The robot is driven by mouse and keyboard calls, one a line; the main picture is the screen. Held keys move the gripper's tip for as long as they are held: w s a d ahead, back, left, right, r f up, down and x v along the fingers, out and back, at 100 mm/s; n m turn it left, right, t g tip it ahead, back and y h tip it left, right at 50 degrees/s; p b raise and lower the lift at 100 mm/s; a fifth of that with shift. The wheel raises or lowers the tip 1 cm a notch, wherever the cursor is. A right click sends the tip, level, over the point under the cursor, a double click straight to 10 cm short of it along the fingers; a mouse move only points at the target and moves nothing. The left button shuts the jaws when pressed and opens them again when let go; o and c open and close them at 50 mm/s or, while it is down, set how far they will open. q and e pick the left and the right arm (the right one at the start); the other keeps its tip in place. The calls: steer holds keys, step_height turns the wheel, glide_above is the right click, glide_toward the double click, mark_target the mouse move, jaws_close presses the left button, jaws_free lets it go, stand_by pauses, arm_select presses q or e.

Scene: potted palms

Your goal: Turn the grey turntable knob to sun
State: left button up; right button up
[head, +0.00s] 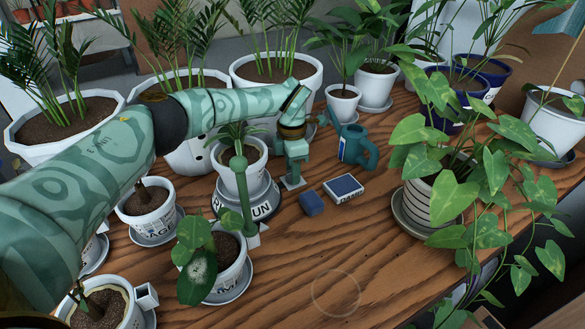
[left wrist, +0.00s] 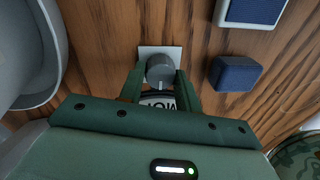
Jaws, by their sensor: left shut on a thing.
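The grey knob (left wrist: 160,72) stands on a pale square plate (left wrist: 147,51) in the left wrist view, between the two fingers of my left gripper (left wrist: 160,84). The gripper is shut on the knob. In the head view my left gripper (head: 292,174) reaches down to the pale plate (head: 291,184), and its fingers hide the knob. A grey round stand (head: 262,209) with dark letters, "UN" readable, is left of the gripper and carries a potted plant (head: 243,178). Part of a lettered white disc (left wrist: 158,102) shows between the fingers. My right gripper is out of view.
A blue block (head: 312,203) and a blue-and-white box (head: 343,188) lie right of the gripper. A teal watering can (head: 357,150) stands behind them. Potted plants crowd around; the front middle wood is clear.

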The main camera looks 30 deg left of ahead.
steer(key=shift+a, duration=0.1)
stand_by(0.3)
arm_select(q)
steer(key=o, duration=1)
steer(key=shift+r, duration=0.2)
steer(key=shift+w+a+r+p, duration=0.1)
steer(key=shift+r+p, duration=0.65)
steer(key=shift+r, duration=1.9)
steer(key=shift+w+a+r+p, duration=0.15)
steer(key=shift+r+p, duration=0.65)
steer(key=shift+r, duration=1.8)
steer(key=shift+w+a+r+p, duration=0.1)
steer(key=shift+r+p, duration=0.65)
steer(key=shift+r, duration=1.9)
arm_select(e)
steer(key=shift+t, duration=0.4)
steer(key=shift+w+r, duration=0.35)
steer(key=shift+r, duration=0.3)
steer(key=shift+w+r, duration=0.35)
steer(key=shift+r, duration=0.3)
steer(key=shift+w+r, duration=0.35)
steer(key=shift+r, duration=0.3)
